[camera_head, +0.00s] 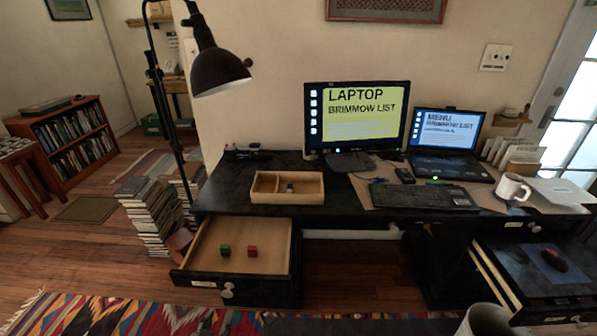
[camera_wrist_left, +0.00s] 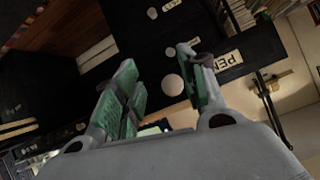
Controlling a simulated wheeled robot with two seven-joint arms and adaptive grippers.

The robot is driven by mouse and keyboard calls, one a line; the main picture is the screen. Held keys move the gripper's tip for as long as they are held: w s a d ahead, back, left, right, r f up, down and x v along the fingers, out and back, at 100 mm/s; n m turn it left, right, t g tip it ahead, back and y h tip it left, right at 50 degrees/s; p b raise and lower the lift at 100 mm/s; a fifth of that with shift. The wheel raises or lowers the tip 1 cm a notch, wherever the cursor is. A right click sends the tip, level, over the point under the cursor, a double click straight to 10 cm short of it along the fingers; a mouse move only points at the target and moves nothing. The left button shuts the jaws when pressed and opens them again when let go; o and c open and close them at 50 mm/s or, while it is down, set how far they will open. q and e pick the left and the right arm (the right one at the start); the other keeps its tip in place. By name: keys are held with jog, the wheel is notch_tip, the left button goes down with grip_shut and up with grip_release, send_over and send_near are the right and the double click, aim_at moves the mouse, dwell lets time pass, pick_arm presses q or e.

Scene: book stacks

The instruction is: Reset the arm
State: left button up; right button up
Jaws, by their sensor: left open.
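My left gripper (camera_wrist_left: 158,80) shows in the left wrist view, with its green-padded fingers spread apart and nothing held between them. Behind the fingers are dark drawer fronts with round knobs and a label reading PEN (camera_wrist_left: 229,60). One pale knob (camera_wrist_left: 173,85) appears in the gap between the fingers, but its distance is unclear. In the head view I cannot make out the left gripper's fingers. A grey rounded shape (camera_head: 485,321) is cut off at the bottom edge, and I cannot tell what it is. My right gripper is not visible in either view.
The left drawer (camera_head: 215,262) is open, with a green cube (camera_head: 225,251) and a red cube (camera_head: 252,252) inside. A wooden tray (camera_head: 287,197) sits on the black desk (camera_head: 335,213). A lamp (camera_head: 218,70) and book stacks (camera_head: 150,215) stand left. A mug (camera_head: 511,188) is right.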

pick_arm(q)
jog(key=shift+s+r+g, duration=2.55)
jog(key=shift+s+g, duration=1.55)
jog(key=shift+s, duration=0.4)
notch_tip(320, 180, down, 30)
jog(key=s+a+g+p, duration=0.1)
jog(key=s+a+p, duration=0.1)
jog(key=p, duration=0.1)
jog(key=s+a+f+p, duration=0.1)
jog(key=s+a+f, duration=0.3)
jog(key=s+f, duration=0.4)
jog(key=s+a+f+g+y+p, duration=0.1)
jog(key=s+a+f, duration=0.3)
jog(key=s+f, duration=0.4)
jog(key=s+p, duration=0.1)
jog(key=s, duration=0.3)
jog(key=shift+s+p, duration=0.25)
jog(key=shift+p, duration=0.05)
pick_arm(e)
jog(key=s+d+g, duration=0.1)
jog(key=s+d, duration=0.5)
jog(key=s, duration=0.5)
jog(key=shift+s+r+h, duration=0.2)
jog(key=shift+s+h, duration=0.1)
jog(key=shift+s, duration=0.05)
